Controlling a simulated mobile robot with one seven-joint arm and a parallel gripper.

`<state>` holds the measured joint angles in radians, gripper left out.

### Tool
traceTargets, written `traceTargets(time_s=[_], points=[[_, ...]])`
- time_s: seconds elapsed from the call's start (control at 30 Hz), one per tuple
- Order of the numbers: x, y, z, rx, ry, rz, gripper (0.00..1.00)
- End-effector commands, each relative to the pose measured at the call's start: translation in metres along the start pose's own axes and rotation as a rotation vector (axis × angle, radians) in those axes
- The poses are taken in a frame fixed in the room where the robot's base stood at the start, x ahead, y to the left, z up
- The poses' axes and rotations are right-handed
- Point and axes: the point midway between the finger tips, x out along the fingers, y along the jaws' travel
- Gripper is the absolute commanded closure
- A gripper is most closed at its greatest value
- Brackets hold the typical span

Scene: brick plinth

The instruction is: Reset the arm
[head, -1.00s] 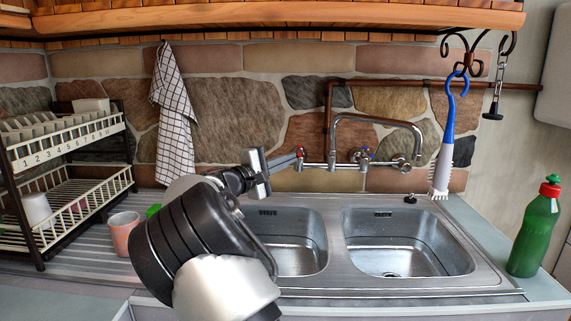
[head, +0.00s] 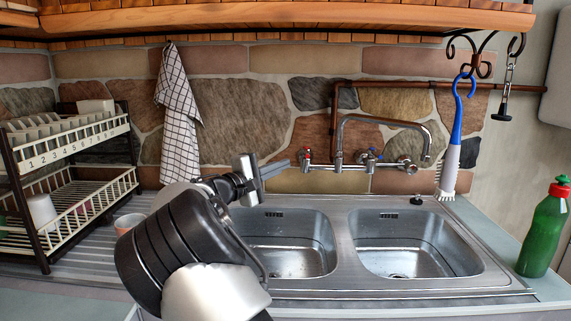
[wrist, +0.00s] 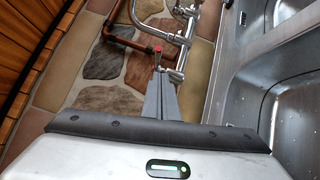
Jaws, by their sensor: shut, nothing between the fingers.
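My gripper (head: 277,169) is raised in front of the stone wall, above the back edge of the left sink basin, with its fingers pointing right. In the wrist view its fingers (wrist: 160,95) are together and hold nothing. The red-capped tap of the wall faucet (head: 340,160) shows just beyond the fingertips in both views; from these frames I cannot tell the exact gap. My arm's dark links cover part of the drainboard and the left basin.
A dish rack (head: 70,190) stands at left, with a cup (head: 128,222) partly hidden by my arm. A double sink (head: 400,240) lies at centre right. A brush (head: 452,150) hangs from a hook, a towel (head: 178,120) on the wall. A green bottle (head: 543,230) stands at right.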

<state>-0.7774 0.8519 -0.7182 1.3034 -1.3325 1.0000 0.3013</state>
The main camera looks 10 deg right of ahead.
Motion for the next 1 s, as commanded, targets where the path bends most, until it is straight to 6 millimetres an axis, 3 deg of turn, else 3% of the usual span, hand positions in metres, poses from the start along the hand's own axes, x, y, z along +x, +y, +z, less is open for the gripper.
traceTargets(time_s=[0.1, 0.3, 0.47, 0.57, 0.67, 0.8, 0.87, 1.0], points=[[-0.031, 0.000, 0.013, -0.001, 0.007, -0.002, 1.00], [-0.064, -0.004, 0.030, -0.001, 0.009, -0.001, 1.00], [-0.077, -0.006, 0.037, 0.000, 0.008, -0.002, 1.00], [-0.074, -0.012, 0.048, 0.010, -0.006, -0.035, 1.00], [-0.058, -0.029, 0.079, 0.045, -0.051, -0.148, 1.00], [-0.041, -0.077, 0.157, 0.155, -0.143, -0.455, 1.00], [-0.046, -0.097, 0.189, 0.217, -0.173, -0.598, 1.00], [-0.080, -0.127, 0.249, 0.380, -0.202, -0.889, 1.00]])
